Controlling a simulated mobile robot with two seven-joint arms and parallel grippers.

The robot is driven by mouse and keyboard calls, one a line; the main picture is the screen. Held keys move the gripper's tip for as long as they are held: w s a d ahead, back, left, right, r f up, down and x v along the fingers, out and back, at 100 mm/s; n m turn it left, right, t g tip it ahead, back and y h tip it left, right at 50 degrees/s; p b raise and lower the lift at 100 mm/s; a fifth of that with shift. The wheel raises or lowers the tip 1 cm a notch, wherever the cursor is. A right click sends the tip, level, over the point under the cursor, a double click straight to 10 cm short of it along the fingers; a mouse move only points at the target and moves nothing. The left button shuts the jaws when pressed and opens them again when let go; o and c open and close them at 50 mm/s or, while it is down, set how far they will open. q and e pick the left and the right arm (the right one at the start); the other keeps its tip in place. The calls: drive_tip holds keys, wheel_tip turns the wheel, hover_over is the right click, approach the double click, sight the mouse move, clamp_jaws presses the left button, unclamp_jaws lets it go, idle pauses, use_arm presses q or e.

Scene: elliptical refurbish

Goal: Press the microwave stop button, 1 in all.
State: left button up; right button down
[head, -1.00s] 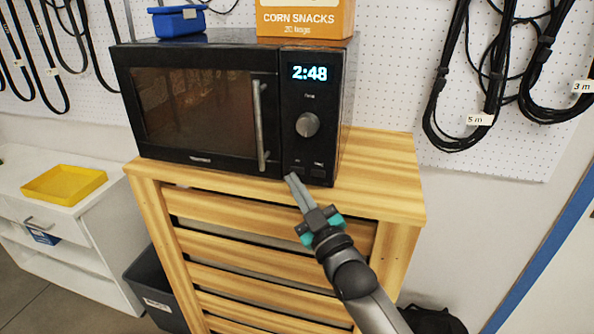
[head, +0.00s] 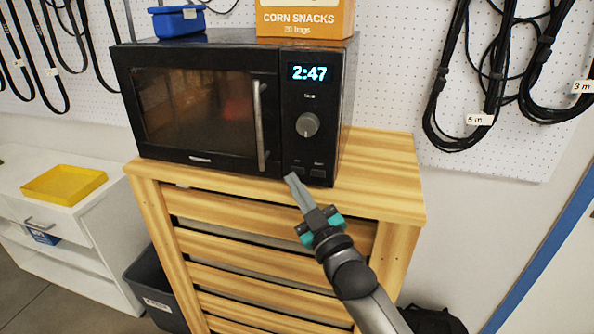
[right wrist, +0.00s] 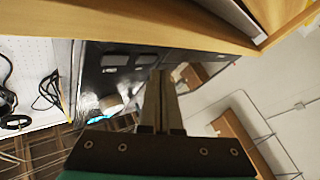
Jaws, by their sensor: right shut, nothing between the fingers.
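The black microwave (head: 205,110) stands on a wooden slatted cabinet, its door shut and its display (head: 309,73) reading 2:47. Below the round knob (head: 307,125) are two small dark buttons, a left button (head: 297,170) and a right button (head: 317,173). Their labels are too small to read, so I cannot tell which is stop. My right gripper (head: 291,178) is shut and empty, its tips by the panel's lower left corner near the left button. In the right wrist view the fingers (right wrist: 160,76) point at the panel's button end; contact cannot be told. My left gripper is out of view.
A corn snacks box (head: 305,19) and a blue container (head: 179,21) sit on top of the microwave. The wooden cabinet top (head: 375,180) is clear right of it. Black cables (head: 463,80) hang on the pegboard. A yellow tray (head: 64,185) lies on a white unit at left.

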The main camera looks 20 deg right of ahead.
drive_tip(key=shift+w+d, duration=0.25)
drive_tip(key=shift+w, duration=0.1)
drive_tip(key=shift+w+d, duration=0.2)
drive_tip(key=shift+w, duration=0.05)
idle(0.9)
drive_tip(key=shift+s+a+p, duration=0.4)
drive_tip(key=shift+s+p, duration=0.05)
drive_tip(key=shift+s, duration=0.15)
drive_tip(key=s+a+p, duration=0.1)
drive_tip(key=s, duration=0.1)
drive_tip(key=s+a+p, duration=0.1)
drive_tip(key=s+a, duration=0.1)
drive_tip(key=shift+s, duration=0.1)
idle(0.4)
